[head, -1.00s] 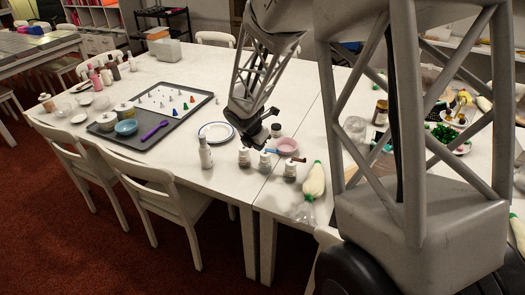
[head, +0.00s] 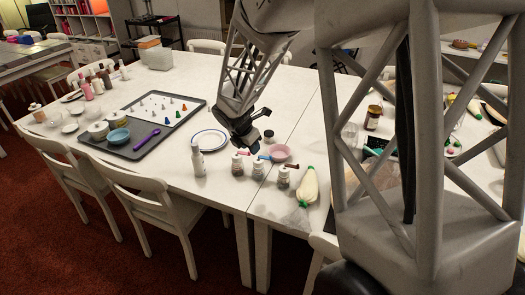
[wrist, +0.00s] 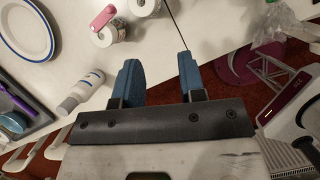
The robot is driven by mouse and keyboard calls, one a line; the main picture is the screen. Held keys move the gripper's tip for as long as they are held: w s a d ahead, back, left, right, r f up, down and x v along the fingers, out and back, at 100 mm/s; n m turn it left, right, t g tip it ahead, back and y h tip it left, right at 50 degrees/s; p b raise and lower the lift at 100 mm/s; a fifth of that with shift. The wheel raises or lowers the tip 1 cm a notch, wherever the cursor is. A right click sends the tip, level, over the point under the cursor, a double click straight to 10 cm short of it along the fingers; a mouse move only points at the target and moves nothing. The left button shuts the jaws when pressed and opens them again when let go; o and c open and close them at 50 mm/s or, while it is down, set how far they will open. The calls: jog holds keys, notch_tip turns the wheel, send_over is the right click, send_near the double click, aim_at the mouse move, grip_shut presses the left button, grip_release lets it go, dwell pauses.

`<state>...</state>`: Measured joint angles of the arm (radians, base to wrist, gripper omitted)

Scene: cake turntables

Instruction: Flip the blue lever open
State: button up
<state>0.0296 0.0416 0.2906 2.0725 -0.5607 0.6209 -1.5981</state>
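Three small jars with levers stand in a row near the table's front edge in the head view. The blue lever (head: 264,157) is on the middle jar (head: 258,171). The left jar (head: 237,167) has a reddish lever, and the right jar (head: 283,179) a brownish-red one. My gripper (head: 250,146) hangs just above and behind the left and middle jars. In the wrist view my gripper (wrist: 158,75) is open, with nothing between its blue fingers. Ahead of them is a jar (wrist: 110,32) with a pink lever (wrist: 103,17); another jar (wrist: 145,6) is cut by the top edge. The blue lever is not visible there.
A white bottle (head: 197,160) stands left of the jars. A blue-rimmed plate (head: 208,141) and a pink bowl (head: 280,153) lie behind. A pale bag with a green end (head: 307,187) is on the right. A grey tray (head: 165,141) is farther left.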

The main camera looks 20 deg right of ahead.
jog(key=d+m, duration=0.2)
jog(key=m, duration=0.2)
jog(key=m+g+y, duration=0.2)
jog(key=m+y, duration=0.2)
jog(key=m, duration=2.1)
send_near(265, 157)
jog(key=shift+s+d+r, duration=0.2)
jog(key=shift+s+d, duration=0.55)
jog(key=shift+s, duration=0.05)
jog(key=shift+f, duration=0.2)
jog(key=shift+f, duration=3.75)
jog(key=shift+c, duration=0.3)
grip_shut()
